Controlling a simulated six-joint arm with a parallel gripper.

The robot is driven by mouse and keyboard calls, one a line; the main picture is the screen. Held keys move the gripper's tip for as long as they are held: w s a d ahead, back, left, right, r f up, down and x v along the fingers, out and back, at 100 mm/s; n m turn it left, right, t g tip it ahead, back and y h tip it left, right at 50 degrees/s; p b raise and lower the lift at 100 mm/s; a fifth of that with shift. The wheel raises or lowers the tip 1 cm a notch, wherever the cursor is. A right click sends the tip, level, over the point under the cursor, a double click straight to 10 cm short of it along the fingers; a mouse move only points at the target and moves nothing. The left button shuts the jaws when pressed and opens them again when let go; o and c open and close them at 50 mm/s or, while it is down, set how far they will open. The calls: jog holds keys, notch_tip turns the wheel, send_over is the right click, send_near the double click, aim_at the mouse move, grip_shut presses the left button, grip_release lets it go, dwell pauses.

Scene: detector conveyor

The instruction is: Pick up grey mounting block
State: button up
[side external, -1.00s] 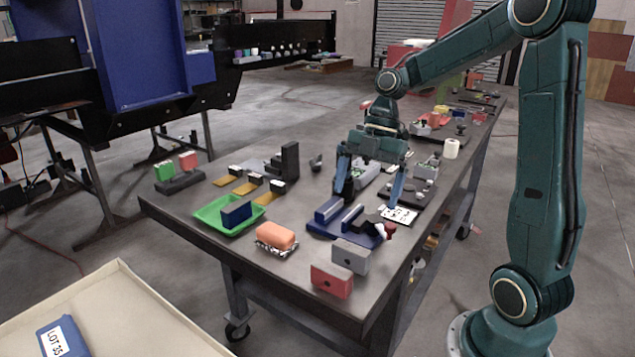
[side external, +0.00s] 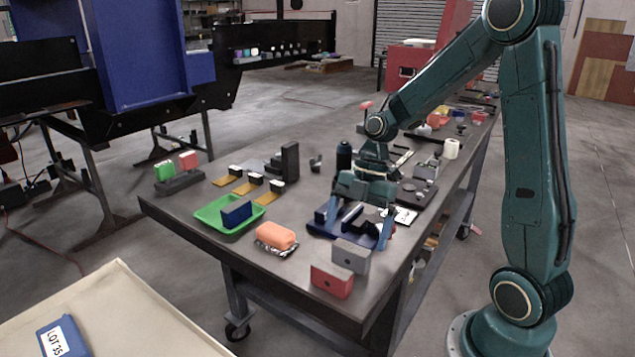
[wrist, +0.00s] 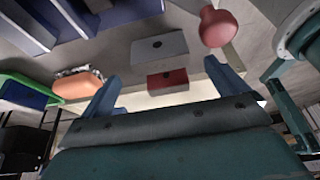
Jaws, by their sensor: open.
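The grey mounting block (side external: 350,257) stands near the front edge of the table, just behind the red block (side external: 331,281). It has a dark hole in its face. In the wrist view the grey block (wrist: 160,47) shows at the upper middle, with the red block (wrist: 168,79) below it. My gripper (side external: 358,229) is open and empty, with its fingers pointing down over the dark blue fixture (side external: 318,229), behind the grey block. In the wrist view the two blue fingers (wrist: 160,70) are spread wide, and neither visibly touches the grey block.
A green tray (side external: 207,214) with a blue block and an orange bar (side external: 276,236) lie to the left. A red knob (wrist: 217,26) shows near the right finger in the wrist view. A white roll (side external: 451,149) stands farther back.

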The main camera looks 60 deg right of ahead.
aim_at(352, 247)
jog(key=shift+x, duration=2.5)
jog(key=c, duration=1.3)
jog(key=shift+o, duration=0.2)
jog(key=shift+r, duration=0.2)
notch_tip(352, 247, up, 20)
jog(key=shift+f, duration=0.2)
